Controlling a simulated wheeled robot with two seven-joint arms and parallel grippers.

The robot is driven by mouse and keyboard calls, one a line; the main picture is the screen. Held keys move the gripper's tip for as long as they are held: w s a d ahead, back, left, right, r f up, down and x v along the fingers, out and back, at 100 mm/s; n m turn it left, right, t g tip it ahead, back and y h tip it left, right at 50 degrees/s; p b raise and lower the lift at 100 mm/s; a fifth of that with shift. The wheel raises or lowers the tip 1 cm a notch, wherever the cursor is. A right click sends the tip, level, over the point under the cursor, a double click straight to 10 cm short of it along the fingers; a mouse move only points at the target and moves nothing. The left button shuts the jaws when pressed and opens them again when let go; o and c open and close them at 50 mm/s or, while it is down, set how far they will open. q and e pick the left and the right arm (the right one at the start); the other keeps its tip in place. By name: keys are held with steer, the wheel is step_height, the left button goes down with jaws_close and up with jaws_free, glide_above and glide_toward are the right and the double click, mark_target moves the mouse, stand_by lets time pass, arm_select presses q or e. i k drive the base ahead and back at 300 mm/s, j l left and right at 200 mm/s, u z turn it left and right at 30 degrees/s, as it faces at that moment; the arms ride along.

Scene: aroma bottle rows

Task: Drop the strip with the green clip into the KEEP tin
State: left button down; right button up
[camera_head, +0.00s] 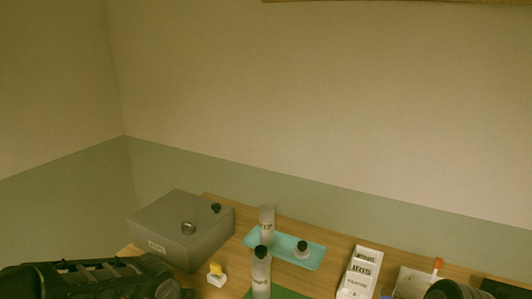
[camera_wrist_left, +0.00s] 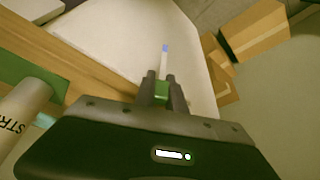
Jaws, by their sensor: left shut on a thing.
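In the left wrist view my left gripper (camera_wrist_left: 161,92) is shut on the green clip (camera_wrist_left: 161,91). A thin pale strip (camera_wrist_left: 164,60) with a blue tip sticks out beyond the fingertips. The strip is held off the wooden table, over a pale surface beyond its edge. In the head view my left arm comes in at the lower left; its fingers and the strip do not show there. I cannot make out a tin marked KEEP in either view. My right gripper's fingers are not visible.
The head view shows a grey box (camera_head: 165,230), a teal tray (camera_head: 312,254) with bottles, a tall bottle (camera_head: 261,270), a yellow piece on a white block (camera_head: 217,281) and label cards (camera_head: 358,272). A bottle (camera_wrist_left: 25,112) and cardboard boxes (camera_wrist_left: 257,32) show in the wrist view.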

mark_target(265, 241)
steer(key=k, duration=0.65)
steer(key=z, duration=1.85)
steer(key=k+j, duration=0.25)
steer(key=j, duration=0.2)
steer(key=k+j, duration=0.2)
steer(key=j, duration=0.2)
steer(key=k+j, duration=0.25)
steer(key=j, duration=0.2)
steer(key=k+j, duration=0.2)
steer(key=j, duration=0.2)
